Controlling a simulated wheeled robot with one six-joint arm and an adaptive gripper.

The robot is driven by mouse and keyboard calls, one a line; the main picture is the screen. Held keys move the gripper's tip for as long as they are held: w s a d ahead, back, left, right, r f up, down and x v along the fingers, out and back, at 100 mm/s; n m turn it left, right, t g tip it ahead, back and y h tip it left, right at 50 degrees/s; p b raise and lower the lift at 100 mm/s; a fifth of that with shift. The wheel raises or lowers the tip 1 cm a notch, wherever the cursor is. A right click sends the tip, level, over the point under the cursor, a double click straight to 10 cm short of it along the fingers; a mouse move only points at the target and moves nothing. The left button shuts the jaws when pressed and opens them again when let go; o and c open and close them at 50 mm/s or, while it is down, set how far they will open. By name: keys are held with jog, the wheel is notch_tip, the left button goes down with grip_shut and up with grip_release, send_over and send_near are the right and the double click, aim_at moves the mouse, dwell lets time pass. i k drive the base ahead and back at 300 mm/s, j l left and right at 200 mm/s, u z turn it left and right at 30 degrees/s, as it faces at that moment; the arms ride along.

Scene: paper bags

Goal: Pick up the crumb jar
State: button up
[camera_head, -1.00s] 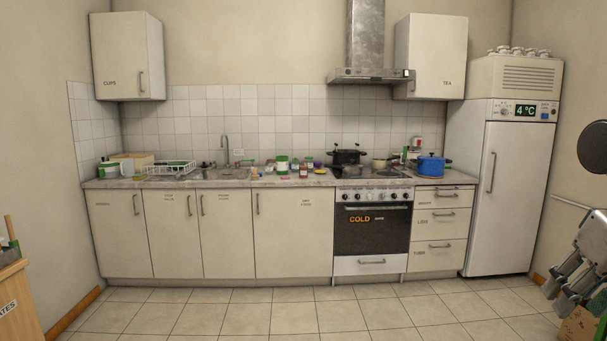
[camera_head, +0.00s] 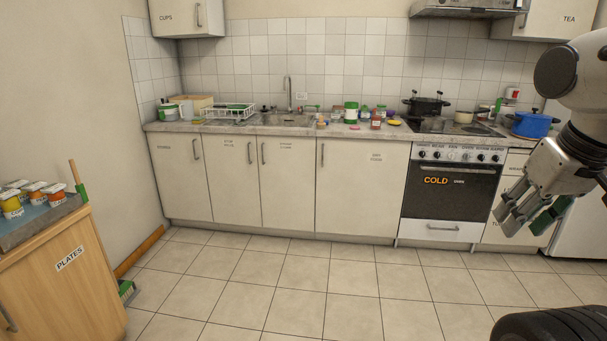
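Several jars and tins stand on the counter right of the sink. They include a white jar with green bands (camera_head: 351,113), a red-brown jar (camera_head: 376,118) and small jars with blue or green lids (camera_head: 364,112). Their labels are too small to read, so I cannot tell which one is the crumb jar. Several small pots with orange and white lids (camera_head: 33,190) stand on a tray at the left; their labels are not clear either.
The counter (camera_head: 225,128) holds a dish rack (camera_head: 229,112), a sink, a dark pot (camera_head: 426,105) on the hob and a blue pot (camera_head: 531,124). A wooden PLATES cabinet (camera_head: 90,290) stands at the left. A green dustpan (camera_head: 127,291) lies beside it. The tiled floor between is clear.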

aim_at(377, 116)
jog(key=i+u, duration=0.2)
jog(key=i, duration=1.6)
jog(key=i+j+z, duration=0.15)
jog(key=i+z, duration=0.2)
jog(key=i, duration=0.2)
jog(key=i+j+z, duration=0.4)
jog(key=i, duration=0.15)
jog(key=i+j+z, duration=0.35)
jog(key=i, duration=0.2)
